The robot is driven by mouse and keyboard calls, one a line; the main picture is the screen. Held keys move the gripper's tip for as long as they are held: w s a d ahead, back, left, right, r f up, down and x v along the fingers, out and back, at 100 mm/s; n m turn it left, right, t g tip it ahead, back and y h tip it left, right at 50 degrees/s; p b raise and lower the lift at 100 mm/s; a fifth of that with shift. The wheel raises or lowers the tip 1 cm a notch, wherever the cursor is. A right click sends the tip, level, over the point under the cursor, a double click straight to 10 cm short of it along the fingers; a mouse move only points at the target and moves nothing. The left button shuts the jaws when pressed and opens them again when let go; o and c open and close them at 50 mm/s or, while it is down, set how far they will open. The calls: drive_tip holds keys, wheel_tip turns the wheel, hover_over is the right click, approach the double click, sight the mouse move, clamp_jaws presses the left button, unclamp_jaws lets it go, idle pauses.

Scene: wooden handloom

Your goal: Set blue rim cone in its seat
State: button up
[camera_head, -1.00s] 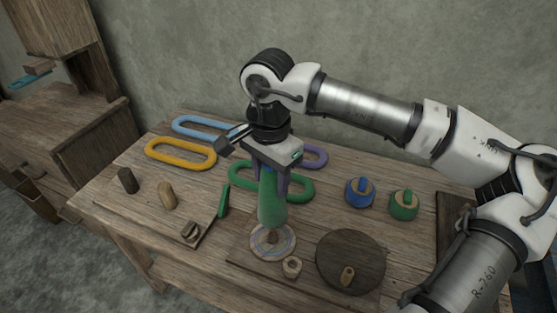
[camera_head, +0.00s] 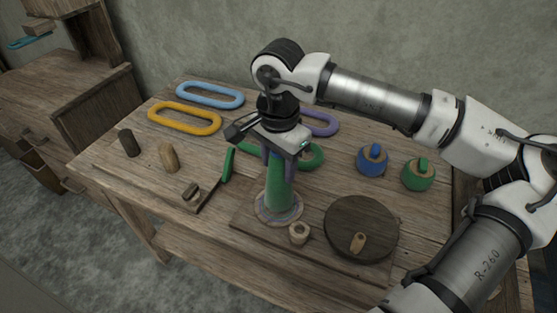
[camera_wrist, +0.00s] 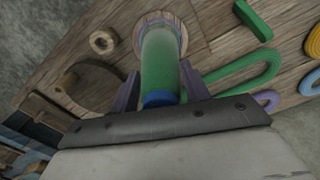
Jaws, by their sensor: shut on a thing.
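The blue rim cone (camera_head: 278,193) is a green tapered body, upright under my gripper (camera_head: 277,158). Its blue rim (camera_wrist: 159,99) shows at the gripper end in the wrist view. My gripper is shut on the cone near that rim, with a purple finger on each side. The cone's lower end is at the round, pale-ringed seat (camera_head: 297,215) on the board. The ring shows around the cone's far end in the wrist view (camera_wrist: 183,33). Whether the cone is fully down cannot be told, as its body hides the seat's middle.
A small wooden nut (camera_head: 299,233) and a dark round disc (camera_head: 350,222) with a peg are close to the right of the seat. A green bar (camera_head: 228,165) and coloured loops (camera_head: 185,118) lie left and behind.

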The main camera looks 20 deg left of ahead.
drive_tip(key=shift+f, duration=0.45)
drive_tip(key=o, duration=1.4)
drive_tip(key=shift+r, duration=0.1)
wheel_tip(320, 180, up, 14)
